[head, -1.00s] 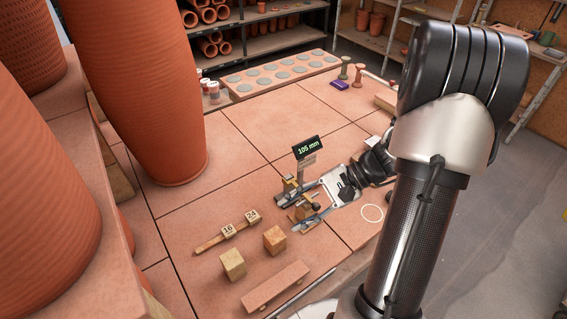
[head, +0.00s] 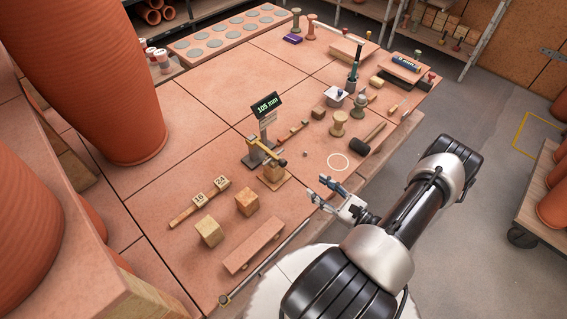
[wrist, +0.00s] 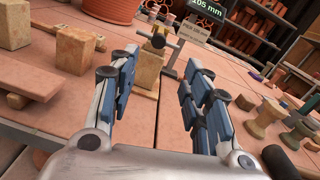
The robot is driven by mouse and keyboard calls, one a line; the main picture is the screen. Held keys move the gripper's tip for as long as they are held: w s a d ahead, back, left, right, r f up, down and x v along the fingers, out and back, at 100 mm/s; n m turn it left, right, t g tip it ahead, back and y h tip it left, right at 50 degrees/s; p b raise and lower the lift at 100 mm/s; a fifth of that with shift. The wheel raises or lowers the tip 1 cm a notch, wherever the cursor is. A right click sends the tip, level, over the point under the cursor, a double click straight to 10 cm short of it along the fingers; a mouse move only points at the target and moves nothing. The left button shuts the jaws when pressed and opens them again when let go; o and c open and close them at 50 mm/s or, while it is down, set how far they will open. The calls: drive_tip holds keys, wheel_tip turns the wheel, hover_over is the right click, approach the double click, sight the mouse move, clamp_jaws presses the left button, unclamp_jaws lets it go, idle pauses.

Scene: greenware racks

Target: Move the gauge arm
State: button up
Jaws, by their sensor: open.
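In the wrist view the arm's dark knobbed end (wrist: 158,40) is above the block (wrist: 147,70). Whether the arm touches the block is unclear. My gripper (head: 320,190) is open and empty, in front and to the right of the gauge, apart from it. In the wrist view its blue-padded fingers (wrist: 162,82) frame the block beyond them.
A tall pot (head: 110,80) stands back left.

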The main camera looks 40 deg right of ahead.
sight(285, 164)
drive_tip(key=w, duration=0.5)
drive_tip(key=w+a+b, duration=0.1)
drive_tip(key=w, duration=0.4)
drive_tip(key=w+a, duration=0.1)
drive_tip(key=w, duration=0.4)
drive_tip(key=shift+w+b, duration=0.35)
drive_tip(key=shift+c, duration=0.5)
clamp_jaws()
